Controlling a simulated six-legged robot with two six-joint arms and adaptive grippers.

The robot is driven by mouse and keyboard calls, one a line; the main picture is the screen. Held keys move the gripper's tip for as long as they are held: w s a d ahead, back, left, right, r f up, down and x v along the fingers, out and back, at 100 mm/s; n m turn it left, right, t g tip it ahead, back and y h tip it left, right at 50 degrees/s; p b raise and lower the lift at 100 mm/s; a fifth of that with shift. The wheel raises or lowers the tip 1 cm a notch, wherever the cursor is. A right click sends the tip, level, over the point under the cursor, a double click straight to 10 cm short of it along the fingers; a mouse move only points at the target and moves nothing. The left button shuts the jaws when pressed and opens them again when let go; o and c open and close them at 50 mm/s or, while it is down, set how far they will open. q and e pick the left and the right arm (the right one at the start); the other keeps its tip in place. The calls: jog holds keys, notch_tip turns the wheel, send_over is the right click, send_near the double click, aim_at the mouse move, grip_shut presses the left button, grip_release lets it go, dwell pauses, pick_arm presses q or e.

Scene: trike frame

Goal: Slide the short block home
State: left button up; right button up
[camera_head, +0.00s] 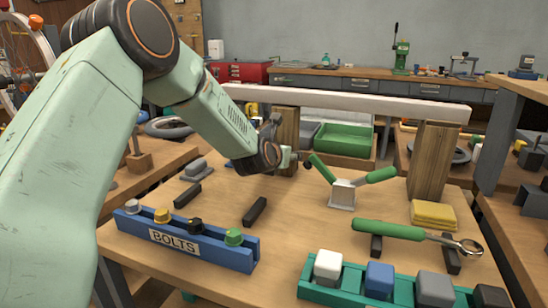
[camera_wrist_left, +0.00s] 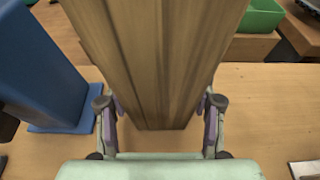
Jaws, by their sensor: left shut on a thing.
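A wooden block (camera_head: 287,128) stands upright at the left, near the underside of a long white beam (camera_head: 350,103). A second wooden block (camera_head: 432,165) stands at the right under the beam's other end. My left gripper (camera_head: 287,160) reaches the left block low on its near side. In the left wrist view its fingers (camera_wrist_left: 160,104) are on both sides of the wooden block (camera_wrist_left: 158,60), shut on it. The block's foot is close to the tabletop. I cannot tell whether its top touches the beam. My right gripper is not in view.
A blue stand (camera_wrist_left: 45,65) is just left of the block in the wrist view. A white holder (camera_head: 342,195) with green handles stands at centre. The blue bolt rack (camera_head: 185,240), green-handled ratchet (camera_head: 390,230), yellow pads (camera_head: 433,214) and teal tray (camera_head: 345,288) occupy the front and right.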

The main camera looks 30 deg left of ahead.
pick_arm(q)
jog(key=shift+b, duration=0.4)
dwell(0.6)
jog(key=o, duration=1.3)
jog(key=shift+o, duration=0.2)
jog(key=shift+f, duration=0.1)
jog(key=shift+s, duration=0.1)
jog(key=v, duration=1.2)
